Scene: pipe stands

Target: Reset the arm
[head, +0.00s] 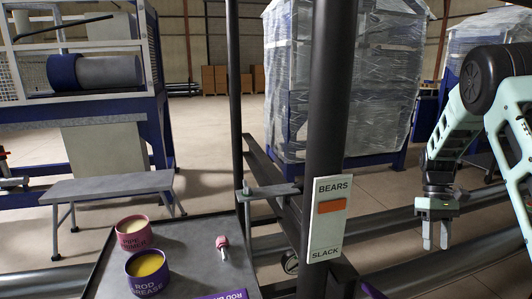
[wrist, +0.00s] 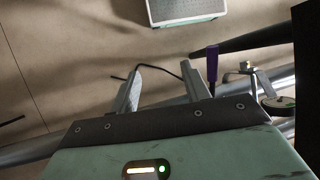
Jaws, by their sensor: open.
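My gripper (head: 436,235) hangs at the right of the head view, fingers pointing down, to the right of the dark upright post. In the wrist view its two grey fingers (wrist: 160,88) are spread apart with nothing between them. It is open and empty, and it touches nothing that I can see. My arm is bent, coming in from the right edge of the head view.
A dark post (head: 325,120) with a "BEARS / SLACK" sign (head: 330,240) stands left of my gripper. A grey tray table (head: 195,265) holds a pink tub (head: 134,242), a purple grease tub (head: 148,287) and a pink-handled tool (head: 222,243). Long pipes (head: 395,222) run low behind.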

